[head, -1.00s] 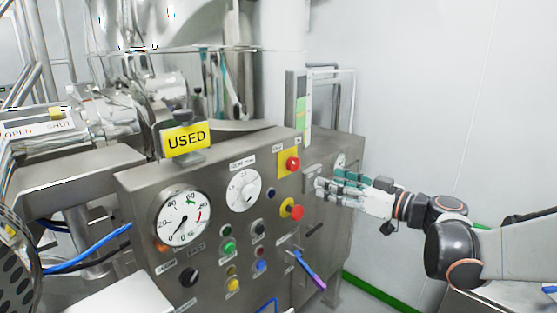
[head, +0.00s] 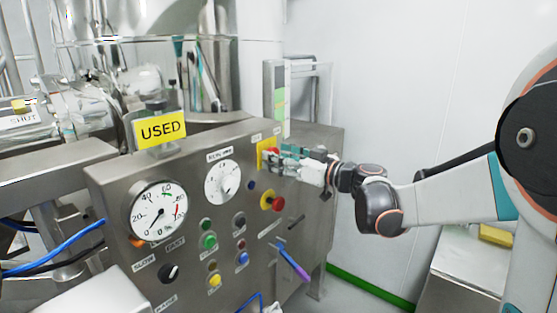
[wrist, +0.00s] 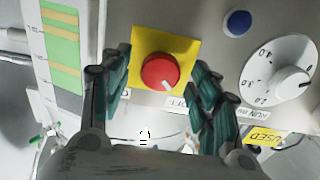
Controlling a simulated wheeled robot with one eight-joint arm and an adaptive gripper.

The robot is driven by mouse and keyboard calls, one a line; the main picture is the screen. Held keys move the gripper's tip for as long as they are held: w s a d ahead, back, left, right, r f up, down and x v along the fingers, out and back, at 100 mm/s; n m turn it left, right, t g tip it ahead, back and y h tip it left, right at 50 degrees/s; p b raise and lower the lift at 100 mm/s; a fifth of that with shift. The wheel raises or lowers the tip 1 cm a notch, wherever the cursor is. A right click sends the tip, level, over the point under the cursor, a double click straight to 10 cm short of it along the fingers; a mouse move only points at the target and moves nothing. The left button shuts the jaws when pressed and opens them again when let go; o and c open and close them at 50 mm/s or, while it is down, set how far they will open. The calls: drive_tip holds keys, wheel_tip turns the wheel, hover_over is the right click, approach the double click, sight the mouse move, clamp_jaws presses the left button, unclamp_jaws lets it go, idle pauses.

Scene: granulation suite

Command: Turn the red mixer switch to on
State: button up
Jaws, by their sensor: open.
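The red switch (head: 272,152) is on a yellow plate (wrist: 183,41) at the upper right of the steel panel. In the wrist view the round red knob (wrist: 159,70) has a white mark pointing to its lower right, beside a label that seems to read OFF upside down. In the wrist view my teal fingers (wrist: 160,66) stand one on each side of the knob, with a visible gap on both sides. How near they are in depth is unclear.
A second red knob on yellow (head: 273,201) sits just below on the panel (head: 120,190). A blue button (wrist: 237,22) and white dial (head: 222,183) are close by. A purple-handled lever (head: 292,263) sticks out lower down.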

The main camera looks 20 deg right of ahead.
drive_tip(key=shift+w+a, duration=0.25)
drive_tip(key=shift+c, duration=0.5)
drive_tip(key=c, duration=1)
drive_tip(key=shift+o, duration=0.2)
drive_tip(key=shift+m, duration=0.3)
drive_tip(key=shift+m+p, duration=1.05)
drive_tip(key=shift+m, duration=7.55)
